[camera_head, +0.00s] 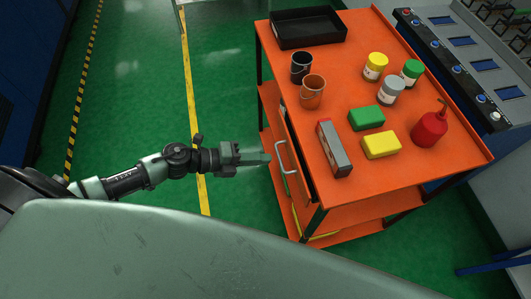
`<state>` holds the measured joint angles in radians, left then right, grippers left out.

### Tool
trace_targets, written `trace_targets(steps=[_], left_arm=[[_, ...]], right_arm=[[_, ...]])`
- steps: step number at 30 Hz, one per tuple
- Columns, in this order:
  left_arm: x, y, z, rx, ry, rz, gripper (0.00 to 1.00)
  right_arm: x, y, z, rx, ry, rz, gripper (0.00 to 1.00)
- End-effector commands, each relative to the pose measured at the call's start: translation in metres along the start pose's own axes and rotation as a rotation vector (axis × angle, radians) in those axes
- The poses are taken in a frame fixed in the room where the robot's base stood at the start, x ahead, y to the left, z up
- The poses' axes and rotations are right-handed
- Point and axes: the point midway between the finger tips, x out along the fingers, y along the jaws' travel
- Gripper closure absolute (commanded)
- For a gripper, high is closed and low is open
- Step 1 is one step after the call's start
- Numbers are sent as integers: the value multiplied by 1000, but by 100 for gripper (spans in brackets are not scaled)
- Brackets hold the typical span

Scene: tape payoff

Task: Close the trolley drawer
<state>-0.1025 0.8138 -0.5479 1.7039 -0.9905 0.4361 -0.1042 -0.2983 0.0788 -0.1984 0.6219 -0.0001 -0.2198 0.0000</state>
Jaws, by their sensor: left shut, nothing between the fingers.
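The orange trolley (400,185) stands right of centre in the head view. Its drawer (299,175) is on the trolley's left side and has a silvery bar handle (287,160). A narrow dark gap shows between the drawer front and the trolley top, so the drawer looks slightly open. My left gripper (264,158) is shut and empty, just left of the handle with its fingertips pointing at the drawer. I cannot tell whether the fingertips touch it. The drawer's inside is mostly hidden. My right gripper is out of view.
On the trolley top are a black tray (308,42), a black bucket (301,67), an orange bucket (312,92), several jars, a grey-red box (333,148), green and yellow blocks and a red bottle (430,127). A control console (465,60) stands behind. Green floor left is clear.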

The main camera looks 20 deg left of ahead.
Motion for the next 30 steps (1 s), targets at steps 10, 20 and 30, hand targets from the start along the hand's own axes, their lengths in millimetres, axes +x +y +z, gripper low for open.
trace_targets(steps=[10, 20, 30], left_arm=[[12, -7, -1, -1, 1, 1, 100], [28, -17, 1, -2, -1, -4, 100], [57, -25, 0, -1, 0, 0, 100]], right_arm=[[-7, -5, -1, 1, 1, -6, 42], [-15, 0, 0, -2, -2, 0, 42], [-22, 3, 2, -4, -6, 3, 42]])
